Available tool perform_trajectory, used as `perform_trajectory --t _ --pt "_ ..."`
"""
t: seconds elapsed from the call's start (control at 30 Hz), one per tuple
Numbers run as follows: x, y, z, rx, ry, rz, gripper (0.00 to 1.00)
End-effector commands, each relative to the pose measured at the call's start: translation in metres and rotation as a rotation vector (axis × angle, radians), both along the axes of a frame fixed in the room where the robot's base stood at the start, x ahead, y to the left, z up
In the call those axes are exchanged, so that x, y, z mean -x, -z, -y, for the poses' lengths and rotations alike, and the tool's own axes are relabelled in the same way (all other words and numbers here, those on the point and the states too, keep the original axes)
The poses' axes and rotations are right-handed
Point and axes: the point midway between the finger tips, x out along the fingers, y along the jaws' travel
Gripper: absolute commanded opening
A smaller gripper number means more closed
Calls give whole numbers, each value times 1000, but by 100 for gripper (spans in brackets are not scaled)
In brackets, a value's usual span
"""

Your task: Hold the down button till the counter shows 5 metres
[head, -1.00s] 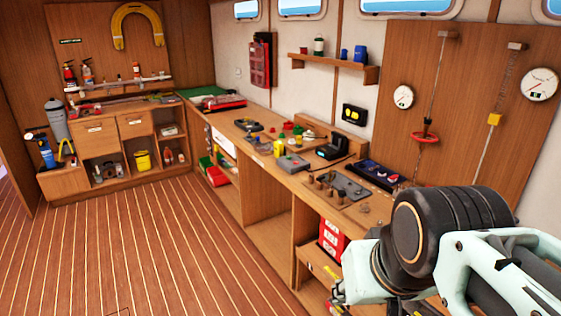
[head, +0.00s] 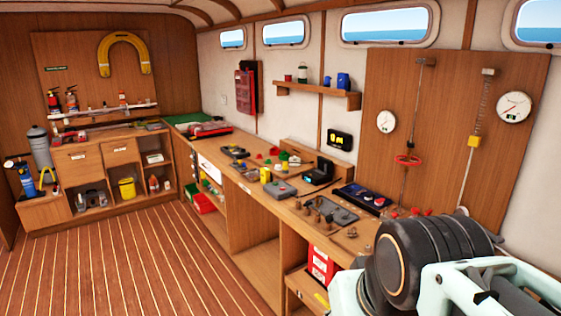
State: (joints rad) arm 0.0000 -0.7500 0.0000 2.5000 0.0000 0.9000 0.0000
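I cannot pick out the down button for certain at this size. A small black box with yellow marks (head: 340,139) hangs on the wall above the bench; it may be the counter, but no figure on it can be read. A black unit (head: 320,171) stands on the bench below it. Several small red parts (head: 410,212) lie at the bench's right end, partly behind my arm. My arm fills the lower right corner. The fingers of my gripper do not show, so its grip is hidden.
The long bench (head: 262,205) holds a grey plate with pegs (head: 330,210), a blue tray (head: 362,198) and small tools. The plank floor (head: 150,250) at left is clear.

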Motion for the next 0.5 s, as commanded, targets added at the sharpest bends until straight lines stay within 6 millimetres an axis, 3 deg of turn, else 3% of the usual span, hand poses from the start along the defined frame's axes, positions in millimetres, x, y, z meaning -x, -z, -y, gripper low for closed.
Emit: perform_trajectory --t 0.03,0.2,0.5 --pt "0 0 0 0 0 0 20" --pt "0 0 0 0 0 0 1" --pt "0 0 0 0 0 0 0"
